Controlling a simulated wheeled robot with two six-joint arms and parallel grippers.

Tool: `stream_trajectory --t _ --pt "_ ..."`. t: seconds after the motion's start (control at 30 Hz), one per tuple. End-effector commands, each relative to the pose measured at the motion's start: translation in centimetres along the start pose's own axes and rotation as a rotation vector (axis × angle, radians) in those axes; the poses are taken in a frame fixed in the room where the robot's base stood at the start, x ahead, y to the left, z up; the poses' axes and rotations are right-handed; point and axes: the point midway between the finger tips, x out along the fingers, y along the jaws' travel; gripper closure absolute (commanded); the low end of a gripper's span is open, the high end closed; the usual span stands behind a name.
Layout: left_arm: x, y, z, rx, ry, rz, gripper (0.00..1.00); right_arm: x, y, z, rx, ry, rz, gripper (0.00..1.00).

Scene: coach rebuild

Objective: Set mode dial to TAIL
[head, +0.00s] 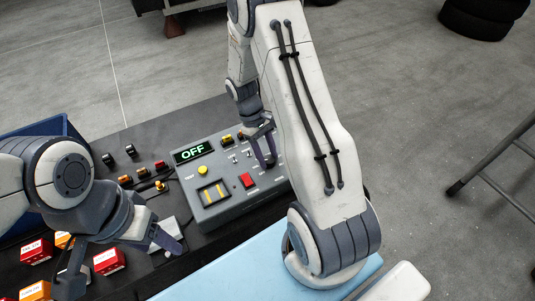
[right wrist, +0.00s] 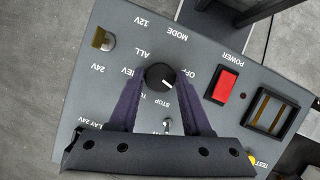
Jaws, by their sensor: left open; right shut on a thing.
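The mode dial (right wrist: 160,77) is a round black knob with a short white pointer mark, on the grey control panel (right wrist: 85,75). The mark points to the lower right in the right wrist view, between the OFF and STOP labels. The TAIL label is partly hidden, so I cannot read it fully. My right gripper (right wrist: 157,74) is shut on the dial, one purple finger on each side. The display (head: 193,151) reads OFF. My left gripper (head: 118,260) is open at the lower left.
The panel has a red power switch (head: 248,181), a yellow button (head: 201,170) and small toggles beside the dial. Red and orange labelled blocks (head: 108,261) lie under my left gripper. A blue bin (head: 50,128) stands at the left. A light blue surface (head: 230,285) is in front.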

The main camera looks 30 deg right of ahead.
Motion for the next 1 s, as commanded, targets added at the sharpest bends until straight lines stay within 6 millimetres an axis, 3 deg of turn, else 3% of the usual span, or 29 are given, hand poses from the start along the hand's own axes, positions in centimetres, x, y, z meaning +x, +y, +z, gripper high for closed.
stream_trajectory --t 0.43,0.47,0.5,0.53,0.83,1.0 --pt "-0.1 0.0 0.0 0.000 0.000 0.000 0.39 -0.1 0.1 0.0 0.008 0.002 -0.001 1.00" --pt "-0.1 0.0 0.0 0.000 0.000 0.000 0.39 -0.1 0.1 0.0 0.008 0.002 -0.001 0.40" --pt "-0.1 0.0 0.0 0.000 0.000 0.000 0.39 -0.1 0.1 0.0 0.008 0.002 -0.002 0.25" --pt "-0.1 0.0 0.0 0.000 0.000 0.000 0.39 -0.1 0.1 0.0 0.008 0.002 -0.002 0.22" --pt "0.0 0.0 0.0 0.000 0.000 0.000 0.39 -0.1 0.0 0.0 0.007 0.001 -0.002 0.22" --pt "0.5 0.0 0.0 0.000 0.000 0.000 0.39 -1.6 0.1 -0.2 0.007 0.006 0.001 0.22"
